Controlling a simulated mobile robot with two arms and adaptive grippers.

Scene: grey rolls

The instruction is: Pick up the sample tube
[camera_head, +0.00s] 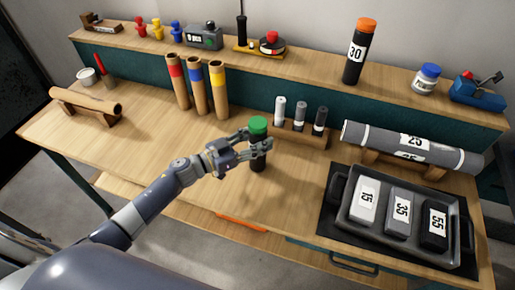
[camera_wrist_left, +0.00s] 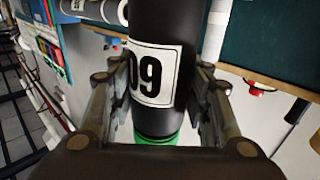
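The sample tube is a black tube (camera_head: 259,162) with a green cap (camera_head: 258,124). It stands upright at the middle of the bench, left of the small wooden rack. My left gripper (camera_head: 257,146) reaches in from the left, its fingers on both sides of the tube just below the cap. Whether both pads touch the tube is unclear. My right gripper is not in view.
A wooden rack (camera_head: 292,136) with three small tubes stands close right of the tube. A dark tray (camera_head: 400,239) with numbered blocks and a grey roll (camera_head: 410,147) lie further right. Red, blue and yellow-banded rolls (camera_head: 198,88) stand behind left. The front left bench is clear.

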